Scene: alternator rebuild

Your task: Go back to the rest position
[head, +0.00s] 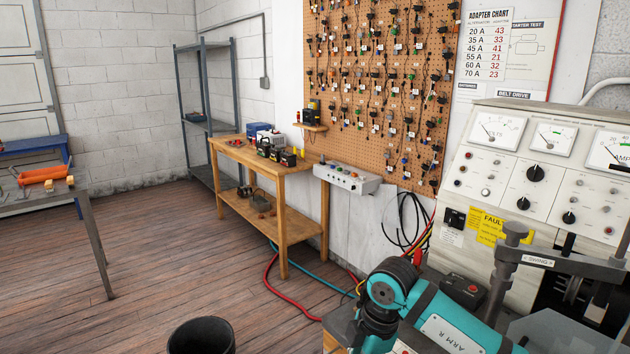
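Part of my teal and black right arm (450,325), marked "ARM R", shows at the bottom right, in front of the test bench. Its gripper is not visible in the head view. My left arm and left gripper are also out of view. The task names no object to handle.
A grey test bench (510,185) with gauges stands close on the right. A wooden table (285,175) with tools stands by the wall. A black bin (201,337) is at the bottom. Red and blue hoses (287,298) cross the floor. The wooden floor (180,240) at left centre is clear.

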